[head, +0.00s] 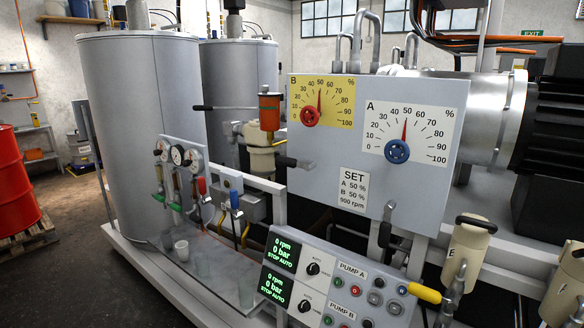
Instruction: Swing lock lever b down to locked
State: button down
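The grey dial panel (330,180) stands at the centre right. Dial B (335,90) has a yellow scale and a red knob; its needle points near 50. Dial A (425,115) has a white scale and a blue knob; its needle also points near 50. Below dial B, a small lever (293,162) with a dark grip sticks out sideways to the left from its pivot; by its place it looks like lock lever b. Below dial A, a similar lever (386,225) hangs down with its dark grip lowest. I see no letters on either lever. My gripper is not in view.
Below stands a control console (340,290) with displays, knobs and buttons, and a yellow handle (425,292) at its right. An orange-topped valve (269,110) stands close left of the panel. Grey tanks (140,90) and gauges (177,155) are further left. Open floor (70,270) shows at far left.

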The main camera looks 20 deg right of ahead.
aim_at(287, 162)
jog(key=i+j+u, duration=0.15)
jog(key=i, duration=0.4)
jog(key=i+u, duration=0.1)
jog(key=i, duration=0.5)
